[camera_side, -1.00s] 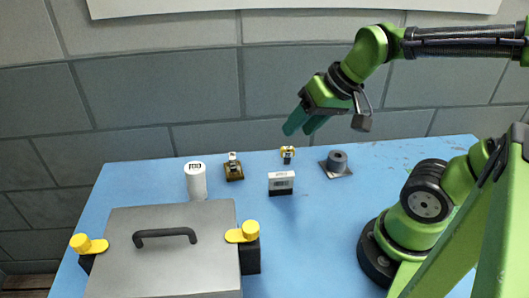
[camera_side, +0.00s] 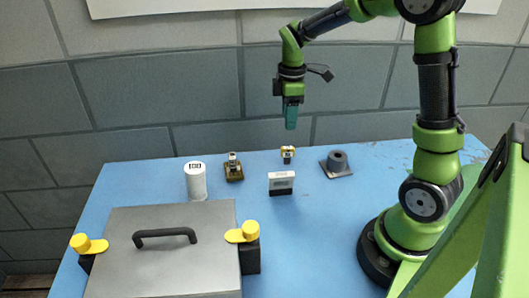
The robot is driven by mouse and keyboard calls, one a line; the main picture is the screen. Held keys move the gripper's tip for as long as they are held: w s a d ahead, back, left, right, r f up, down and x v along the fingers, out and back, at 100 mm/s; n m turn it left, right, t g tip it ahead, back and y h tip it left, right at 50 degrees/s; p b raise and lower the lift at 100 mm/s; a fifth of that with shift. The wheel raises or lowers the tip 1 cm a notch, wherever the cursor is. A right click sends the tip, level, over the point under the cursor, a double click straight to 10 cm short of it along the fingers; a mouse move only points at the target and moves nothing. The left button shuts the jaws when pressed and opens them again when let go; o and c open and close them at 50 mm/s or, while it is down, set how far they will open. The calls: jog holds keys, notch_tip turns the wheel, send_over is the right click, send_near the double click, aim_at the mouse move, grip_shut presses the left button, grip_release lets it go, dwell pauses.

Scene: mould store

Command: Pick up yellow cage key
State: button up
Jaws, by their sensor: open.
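A small item with a yellow top and a dark and white front (camera_side: 288,154), which looks like the yellow cage key, stands at the back middle of the blue table. It is too small to make out fully. My gripper (camera_side: 291,124) points straight down in the air above it, apart from it. The fingers are seen edge-on, open, with nothing visible between them.
A brown-based item (camera_side: 234,172) and a white cylinder (camera_side: 196,182) stand to the left. A white and black block (camera_side: 281,183) is just in front. A grey cylinder on a plate (camera_side: 337,163) is to the right. A grey lidded box (camera_side: 180,262) with yellow clamps (camera_side: 243,233) fills the front left.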

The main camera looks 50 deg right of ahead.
aim_at(288, 147)
notch_tip(288, 147, down, 9)
jog(key=shift+r, duration=0.2)
jog(key=shift+w+d+f, duration=0.1)
jog(key=shift+d+f, duration=0.1)
jog(key=shift+f, duration=1.15)
jog(key=shift+w+d+f, duration=0.1)
jog(key=shift+d+f, duration=0.1)
jog(key=shift+f, duration=1.1)
grip_shut()
